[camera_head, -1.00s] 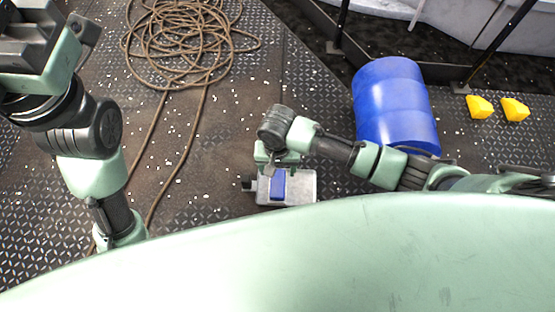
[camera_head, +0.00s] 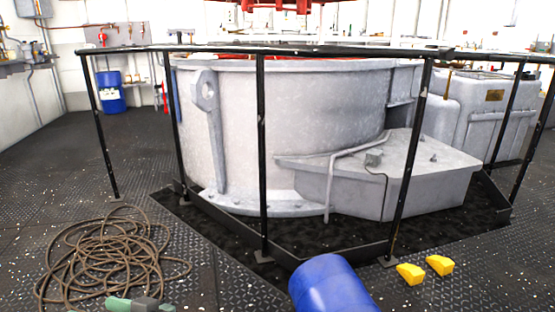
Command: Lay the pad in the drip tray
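The pad and the drip tray are not in this view; the head looks out over the deck and the place where they were lies below the bottom edge. No gripper fingers can be made out, and the right arm is out of view.
A coiled rope (camera_head: 110,258) lies at left. Black railing (camera_head: 262,150) fences a large grey tank (camera_head: 290,130). The deck at far left is clear.

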